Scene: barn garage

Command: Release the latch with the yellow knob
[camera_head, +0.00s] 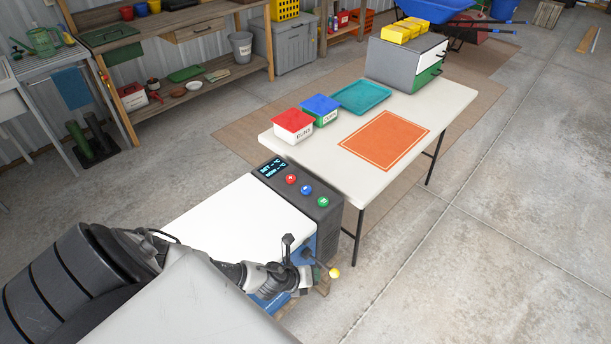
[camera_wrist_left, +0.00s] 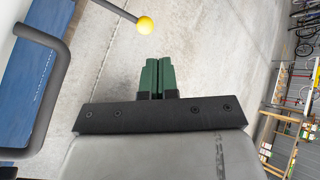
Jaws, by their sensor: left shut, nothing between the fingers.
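The yellow knob (camera_head: 334,272) is a small ball at the end of a thin dark lever on the blue front of a white-topped machine (camera_head: 235,222). In the left wrist view the yellow knob (camera_wrist_left: 144,25) is beyond the fingertips, slightly left of them, with a visible gap. My left gripper (camera_head: 302,280) is in front of the blue face, left of the knob in the head view. Its green fingers (camera_wrist_left: 152,62) are together with nothing between them. My right gripper is in neither view.
A dark grey bar handle (camera_wrist_left: 60,85) is left of my fingers in the wrist view. The machine's panel (camera_head: 290,180) has red, blue and green buttons. A white table (camera_head: 300,155) with bins stands behind. Concrete floor to the right is clear.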

